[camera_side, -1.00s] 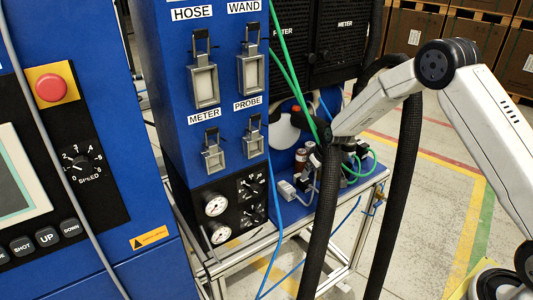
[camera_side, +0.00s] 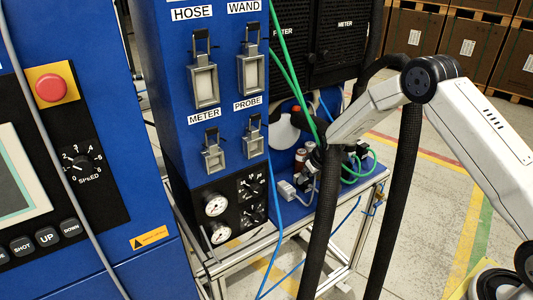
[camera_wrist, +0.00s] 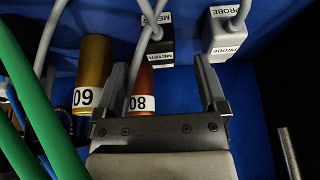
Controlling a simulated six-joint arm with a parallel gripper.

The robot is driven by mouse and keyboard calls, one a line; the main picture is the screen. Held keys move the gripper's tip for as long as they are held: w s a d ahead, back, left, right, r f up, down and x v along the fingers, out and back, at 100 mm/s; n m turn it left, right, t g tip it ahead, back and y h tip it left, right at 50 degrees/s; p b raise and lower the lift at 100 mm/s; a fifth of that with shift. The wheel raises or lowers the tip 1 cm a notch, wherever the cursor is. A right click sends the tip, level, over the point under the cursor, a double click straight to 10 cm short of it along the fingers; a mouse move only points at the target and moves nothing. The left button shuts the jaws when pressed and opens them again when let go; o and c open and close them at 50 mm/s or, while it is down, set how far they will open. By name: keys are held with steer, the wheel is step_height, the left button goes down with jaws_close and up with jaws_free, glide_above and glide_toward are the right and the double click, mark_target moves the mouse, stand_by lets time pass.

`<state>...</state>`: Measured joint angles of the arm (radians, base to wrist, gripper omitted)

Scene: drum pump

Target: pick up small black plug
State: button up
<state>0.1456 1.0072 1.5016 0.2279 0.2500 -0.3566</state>
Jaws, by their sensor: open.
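The small black plug (camera_wrist: 160,45) shows in the wrist view with white METER labels and a grey cable rising from it. It is on the blue surface, ahead of my gripper (camera_wrist: 160,66), between the lines of its two fingers. My gripper is open, with nothing held between the fingers. In the side view my gripper end is largely hidden behind a thick black hose, and I cannot clearly make out the black plug there.
A grey PROBE plug (camera_wrist: 224,35) stands just right of the black plug. An orange cylinder (camera_wrist: 141,85) lies close by the left finger, and a gold cylinder (camera_wrist: 93,68) is further left. Green hoses (camera_wrist: 30,125) run along the left. The black hose (camera_side: 322,220) hangs in front of the shelf.

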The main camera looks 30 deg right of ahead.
mark_target(307, 181)
steer(key=shift+x, duration=2.65)
steer(key=shift+s, duration=0.1)
jaws_close()
